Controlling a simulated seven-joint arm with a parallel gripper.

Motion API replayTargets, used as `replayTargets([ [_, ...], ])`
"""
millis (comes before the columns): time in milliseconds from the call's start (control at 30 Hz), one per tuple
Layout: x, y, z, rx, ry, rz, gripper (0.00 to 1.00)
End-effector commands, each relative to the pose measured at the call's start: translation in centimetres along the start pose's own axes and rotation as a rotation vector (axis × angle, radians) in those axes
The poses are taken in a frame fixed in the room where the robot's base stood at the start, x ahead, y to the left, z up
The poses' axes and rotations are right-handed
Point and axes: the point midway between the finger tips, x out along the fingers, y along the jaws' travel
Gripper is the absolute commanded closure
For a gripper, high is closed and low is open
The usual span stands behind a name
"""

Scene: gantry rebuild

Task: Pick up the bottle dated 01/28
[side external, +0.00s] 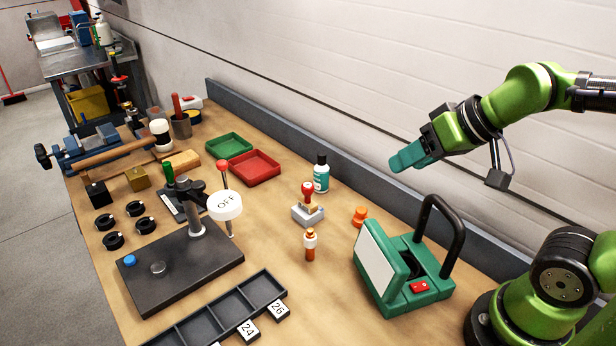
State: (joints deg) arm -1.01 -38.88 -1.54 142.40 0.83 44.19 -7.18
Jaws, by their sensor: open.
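A teal bottle (321,178) with a black cap and a pale label stands upright near the back wall. A small orange bottle (310,250) with a white band stands upright nearer the front. Any date on either is too small to read, so I cannot tell which is dated 01/28. My gripper (398,165) with teal fingers is open and empty, raised above the bench to the right of the teal bottle and apart from everything.
A stamp on a grey block (308,212), an orange spool-like piece (359,217) and a green case (400,265) with a tall black handle stand nearby. Red (254,167) and green (228,146) trays, a lever press (185,262) and a black divided tray (215,316) lie left.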

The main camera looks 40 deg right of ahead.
Motion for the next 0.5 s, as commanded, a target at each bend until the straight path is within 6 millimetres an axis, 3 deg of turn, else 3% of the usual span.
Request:
replayTargets([
  [300, 8.8, 3.6, -10.2, -0.942, 0.241, 0.222, 0.48],
  [500, 13.8, 5.6, -14.7, -1.617, 0.307, 0.519, 0.48],
])
